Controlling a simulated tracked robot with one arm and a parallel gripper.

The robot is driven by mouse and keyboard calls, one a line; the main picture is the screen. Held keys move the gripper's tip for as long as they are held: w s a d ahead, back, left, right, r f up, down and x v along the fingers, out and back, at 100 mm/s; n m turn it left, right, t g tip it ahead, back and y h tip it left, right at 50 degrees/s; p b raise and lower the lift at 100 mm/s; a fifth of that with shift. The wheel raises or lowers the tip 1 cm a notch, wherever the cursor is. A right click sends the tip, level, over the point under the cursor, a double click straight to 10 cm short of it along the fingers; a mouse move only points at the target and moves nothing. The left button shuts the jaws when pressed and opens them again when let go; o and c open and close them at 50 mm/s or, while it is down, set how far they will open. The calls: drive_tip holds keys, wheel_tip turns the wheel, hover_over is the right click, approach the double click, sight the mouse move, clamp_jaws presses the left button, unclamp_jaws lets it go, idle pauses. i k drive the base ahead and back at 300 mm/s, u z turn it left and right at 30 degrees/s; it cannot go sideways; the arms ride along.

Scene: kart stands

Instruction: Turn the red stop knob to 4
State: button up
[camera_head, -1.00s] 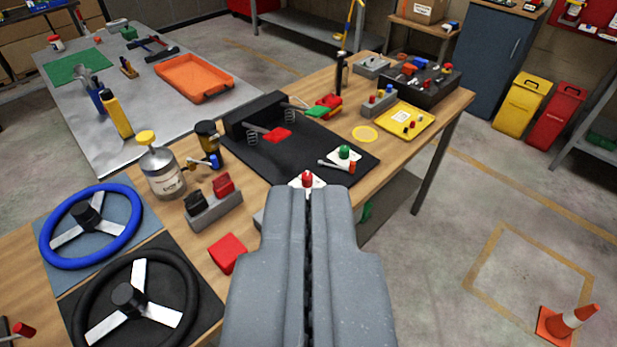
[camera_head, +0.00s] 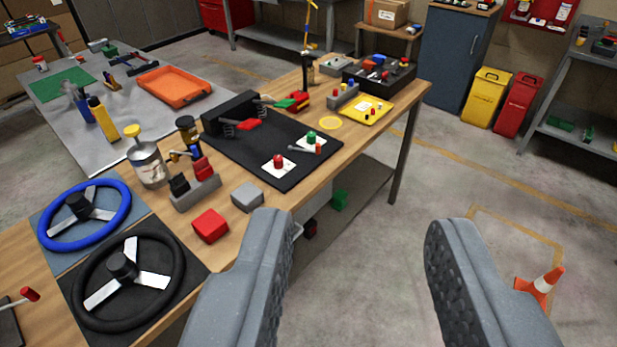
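The red stop knob (camera_head: 278,160) stands on a small white plate (camera_head: 270,168) near the front edge of the black panel on the wooden bench. Marks on its plate are too small to read. A green knob (camera_head: 311,137) on a like white plate sits just behind and to the right, with a red-tipped lever beside it. My gripper (camera_head: 352,228) is wide open and empty. It is in the foreground, over the floor in front of the bench, and apart from the knob.
A grey block (camera_head: 247,197) and a red block (camera_head: 210,226) lie on the bench near its front edge. Two steering wheels, blue (camera_head: 85,215) and black (camera_head: 128,277), are at the left. An orange cone (camera_head: 540,288) stands on the floor at right.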

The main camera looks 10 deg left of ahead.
sight(278, 160)
drive_tip(key=z, duration=0.3)
drive_tip(key=k, duration=0.85)
drive_tip(key=z, duration=0.4)
drive_tip(key=i, duration=1.1)
drive_tip(key=u, duration=0.75)
drive_tip(key=i, duration=1.3)
drive_tip(key=u, duration=0.6)
